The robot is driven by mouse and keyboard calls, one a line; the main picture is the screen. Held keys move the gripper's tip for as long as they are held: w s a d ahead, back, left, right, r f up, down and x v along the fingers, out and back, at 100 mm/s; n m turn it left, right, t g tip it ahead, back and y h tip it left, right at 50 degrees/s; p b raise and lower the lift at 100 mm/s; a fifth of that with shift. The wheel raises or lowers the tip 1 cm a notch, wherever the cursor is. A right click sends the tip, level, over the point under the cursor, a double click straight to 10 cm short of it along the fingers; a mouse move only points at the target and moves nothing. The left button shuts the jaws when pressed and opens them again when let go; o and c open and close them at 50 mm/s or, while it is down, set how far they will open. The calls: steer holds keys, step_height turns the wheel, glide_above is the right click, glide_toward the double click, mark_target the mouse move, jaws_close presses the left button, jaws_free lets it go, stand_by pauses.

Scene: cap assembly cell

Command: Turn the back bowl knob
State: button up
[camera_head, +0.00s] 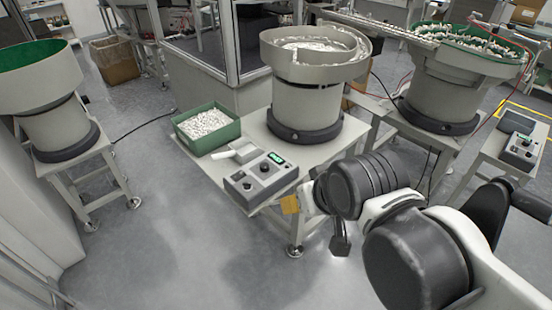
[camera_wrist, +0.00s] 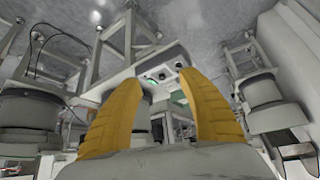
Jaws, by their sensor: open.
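A grey control box (camera_head: 262,180) with dark knobs (camera_head: 248,186) and a green display sits on the front edge of the middle table. Behind it stands a grey feeder bowl (camera_head: 315,55) on a dark-ringed base. My gripper (camera_head: 290,204) is low beside the box's right front corner, apart from the knobs, mostly hidden by my arm; an orange finger shows. In the wrist view my gripper (camera_wrist: 160,80) is open and empty, its two yellow fingers spread. The box (camera_wrist: 165,58) appears between and beyond the fingertips, with its lit display and dark knobs (camera_wrist: 179,65).
A green bin (camera_head: 207,130) of white parts and a light scoop (camera_head: 238,152) lie near the box. A second feeder bowl (camera_head: 450,55) and another control box (camera_head: 520,150) stand at the right. A green-lined bowl (camera_head: 40,75) stands left. The floor in front is clear.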

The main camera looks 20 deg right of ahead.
steer(key=shift+o, duration=0.7)
steer(key=w+r+m+g+p, duration=0.2)
steer(key=w+r+m, duration=0.3)
steer(key=w, duration=0.5)
steer(key=m+g+p, duration=0.5)
steer(key=m+p, duration=0.1)
steer(key=m, duration=0.6)
glide_above(264, 165)
step_height(264, 165, down, 18)
step_height(264, 165, down, 10)
steer(key=b, duration=0.3)
steer(key=shift+s+f+b, duration=0.1)
steer(key=shift+f+b, duration=0.15)
steer(key=shift+b, duration=0.15)
